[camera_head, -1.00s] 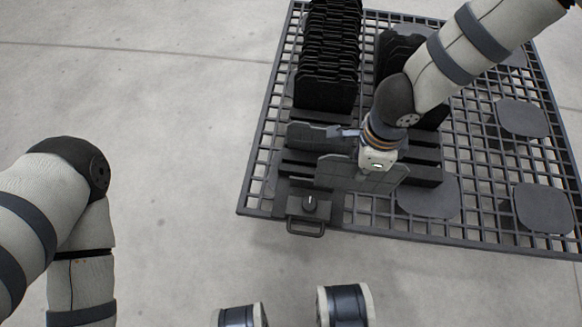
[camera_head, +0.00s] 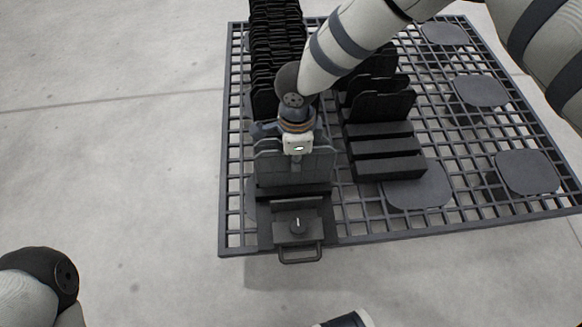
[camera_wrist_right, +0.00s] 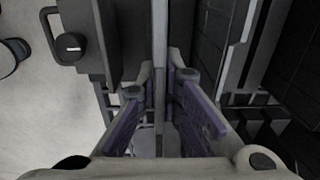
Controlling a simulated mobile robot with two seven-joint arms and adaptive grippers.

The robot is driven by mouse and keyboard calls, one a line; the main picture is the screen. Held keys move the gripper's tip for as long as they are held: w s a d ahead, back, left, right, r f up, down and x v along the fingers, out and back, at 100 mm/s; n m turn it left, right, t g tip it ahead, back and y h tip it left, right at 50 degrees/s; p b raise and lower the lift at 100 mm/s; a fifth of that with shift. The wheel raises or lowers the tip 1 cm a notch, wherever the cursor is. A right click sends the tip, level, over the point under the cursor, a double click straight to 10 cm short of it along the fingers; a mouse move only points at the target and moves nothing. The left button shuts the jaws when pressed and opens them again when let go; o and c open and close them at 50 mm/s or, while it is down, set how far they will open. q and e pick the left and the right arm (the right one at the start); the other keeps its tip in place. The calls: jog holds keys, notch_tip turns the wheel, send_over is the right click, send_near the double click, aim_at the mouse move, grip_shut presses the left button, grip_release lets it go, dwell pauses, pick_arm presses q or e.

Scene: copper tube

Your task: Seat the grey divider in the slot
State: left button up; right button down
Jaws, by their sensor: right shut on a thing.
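The grey divider (camera_head: 312,172) stands upright at the front of the left-hand dark rack (camera_head: 293,190). My right gripper (camera_head: 298,152) is above its top edge, pointing down and shut on it. In the right wrist view the divider (camera_wrist_right: 160,60) is seen edge-on between the purple-padded fingers of my right gripper (camera_wrist_right: 160,88). The slot and the divider's lower edge are hidden, so I cannot tell whether the edge is inside the slot. Another grey panel (camera_head: 266,146) stands just behind the held one.
Black dividers (camera_head: 276,60) fill the back of the left rack. A second rack (camera_head: 388,148) to the right has bare front bars and black panels behind. A knobbed, handled block (camera_head: 297,232) sits in front. The grid table (camera_head: 350,232) carries several flat grey pads (camera_head: 527,173).

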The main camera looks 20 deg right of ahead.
jog(key=f, duration=0.1)
jog(key=f+b, duration=0.1)
jog(key=f, duration=0.2)
jog(key=shift+w+a, duration=0.1)
jog(key=shift+w, duration=0.15)
jog(key=c, duration=1.8)
grip_release()
jog(key=shift+w, duration=0.1)
